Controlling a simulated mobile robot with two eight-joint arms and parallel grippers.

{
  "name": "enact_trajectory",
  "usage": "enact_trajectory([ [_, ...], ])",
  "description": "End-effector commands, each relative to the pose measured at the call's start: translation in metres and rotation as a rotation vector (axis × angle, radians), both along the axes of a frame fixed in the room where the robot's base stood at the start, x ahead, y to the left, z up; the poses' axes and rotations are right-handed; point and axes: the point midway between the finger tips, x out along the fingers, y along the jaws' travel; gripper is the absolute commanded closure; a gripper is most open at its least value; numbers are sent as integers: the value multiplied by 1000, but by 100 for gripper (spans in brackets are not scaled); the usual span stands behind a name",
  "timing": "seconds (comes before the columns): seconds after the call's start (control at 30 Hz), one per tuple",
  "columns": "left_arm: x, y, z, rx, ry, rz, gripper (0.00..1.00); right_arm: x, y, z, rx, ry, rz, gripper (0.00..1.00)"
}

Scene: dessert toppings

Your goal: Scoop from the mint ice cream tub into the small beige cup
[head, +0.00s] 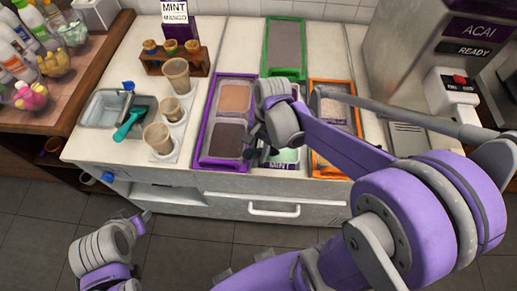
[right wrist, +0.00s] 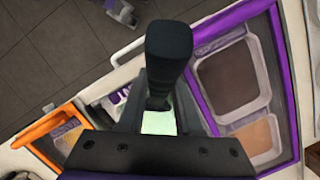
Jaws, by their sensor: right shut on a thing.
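The mint ice cream tub (head: 290,156) is pale green with a MINT label, in the counter's front section, partly hidden by my right arm. Its pale green also shows in the right wrist view (right wrist: 158,122). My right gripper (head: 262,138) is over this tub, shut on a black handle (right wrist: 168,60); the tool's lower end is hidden. Beige cups stand in a white holder left of the tubs; the small beige cup (head: 171,108) appears to be the middle one, upright. My left gripper (head: 142,218) is low in front of the counter, away from the cups; its fingers are unclear.
A purple-framed section (head: 198,150) with brown tubs lies left of the mint tub, an orange-framed one (head: 348,100) right. A basin (head: 98,112) with teal and blue-handled tools is at the left. An açaí machine (head: 440,75) stands at the right.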

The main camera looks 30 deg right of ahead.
Motion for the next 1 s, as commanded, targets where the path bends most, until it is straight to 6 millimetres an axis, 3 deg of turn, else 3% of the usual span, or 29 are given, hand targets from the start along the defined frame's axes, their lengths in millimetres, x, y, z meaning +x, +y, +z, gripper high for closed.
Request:
enact_trajectory([
  [0.6, -14, 0, -34, 0, 28, 0, 49, 9, -6, -44, 0, 1, 0, 100],
  [1.0, -13, 0, -30, 0, 24, 0, 49, 35, -21, -40, -1, -3, 0, 100],
])
